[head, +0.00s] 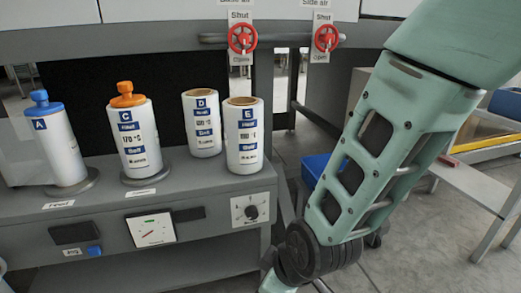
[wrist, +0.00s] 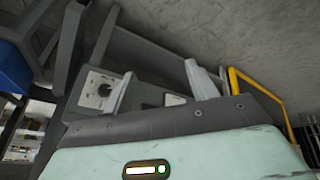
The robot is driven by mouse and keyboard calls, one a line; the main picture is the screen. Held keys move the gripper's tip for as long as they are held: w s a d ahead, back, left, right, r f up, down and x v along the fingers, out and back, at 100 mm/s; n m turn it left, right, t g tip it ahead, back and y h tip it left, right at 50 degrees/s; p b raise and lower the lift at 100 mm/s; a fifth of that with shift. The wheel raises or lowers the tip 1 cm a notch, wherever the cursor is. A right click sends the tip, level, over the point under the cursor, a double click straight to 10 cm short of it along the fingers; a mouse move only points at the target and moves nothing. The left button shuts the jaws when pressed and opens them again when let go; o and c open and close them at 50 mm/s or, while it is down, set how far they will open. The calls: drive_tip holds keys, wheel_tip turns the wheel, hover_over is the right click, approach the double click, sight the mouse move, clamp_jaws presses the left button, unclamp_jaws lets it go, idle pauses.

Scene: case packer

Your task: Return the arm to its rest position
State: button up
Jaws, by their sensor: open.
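My arm, pale green with dark joints, hangs down the right side of the head view. Its lower end runs out of the bottom of that view, so my gripper is hidden there. In the wrist view my gripper (wrist: 161,86) shows two pale fingers spread apart with nothing between them. The gripper is open and empty. Behind the fingers is the grey machine front, with its white dial plate (wrist: 98,88) a little left of the gripper. The distance between gripper and machine is hard to tell.
Canisters A (head: 62,145), C (head: 135,140), D (head: 202,122) and E (head: 244,135) stand upright on the grey machine ledge (head: 220,190). Two red valve wheels (head: 242,38) hang above, marked Shut and Open. A blue bin (head: 315,168) sits behind my arm. A yellow-edged table (head: 485,145) stands right.

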drive_tip(key=s+d+r+m+g+h, duration=0.3)
drive_tip(key=s+d+r+m+g, duration=0.1)
drive_tip(key=s+d+r, duration=0.8)
wheel_tip(320, 180, up, 28)
drive_tip(key=p, duration=2.8)
drive_tip(key=shift+d+m, duration=0.15)
drive_tip(key=shift+m, duration=0.15)
drive_tip(key=shift+w, duration=0.1)
